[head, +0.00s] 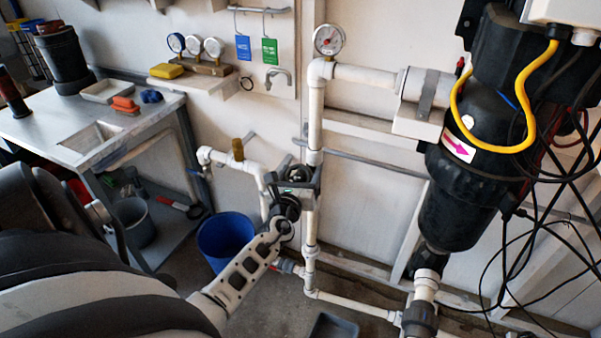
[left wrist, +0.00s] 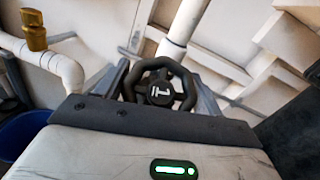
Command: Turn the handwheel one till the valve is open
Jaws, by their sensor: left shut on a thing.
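Handwheel one is a small black wheel (left wrist: 160,92) with a white mark like a 1 on its hub, centred ahead of my gripper in the left wrist view. My left gripper (left wrist: 158,82) has one grey finger on each side of the wheel and is shut on it. In the head view my left gripper (head: 302,176) is at the white vertical pipe (head: 315,120), and it largely hides the wheel there. How far the valve is turned cannot be told. My right gripper is not in view.
A pressure gauge (head: 328,40) tops the pipe. A black reactor vessel (head: 455,205) with a yellow hose and loose black cables stands at right. A blue bucket (head: 225,242) is on the floor beside my arm. A workbench (head: 60,125) is at left.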

